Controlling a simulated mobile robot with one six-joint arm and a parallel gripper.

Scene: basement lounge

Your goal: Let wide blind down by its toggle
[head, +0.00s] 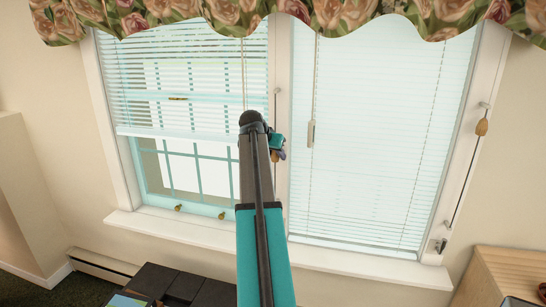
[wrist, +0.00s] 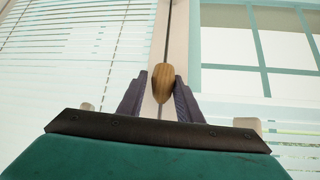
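The left blind (head: 190,50) is partly raised; its bottom edge hangs about midway down its window. The right blind (head: 380,130) hangs down almost to the sill. A wooden toggle (wrist: 163,83) hangs on a cord along the post between the windows. In the head view this toggle (head: 276,157) shows just below my gripper (head: 279,146), partly hidden. In the wrist view my gripper (wrist: 162,88) is open, with a finger on each side of the toggle and narrow gaps beside it. A second wooden toggle (head: 482,127) hangs on a cord at the right window frame.
A white sill (head: 340,264) runs below both windows, and a floral valance (head: 350,14) hangs above. Dark furniture (head: 180,285) stands below at the left, a wooden cabinet (head: 505,270) at the right. A wand (head: 311,130) hangs before the right blind.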

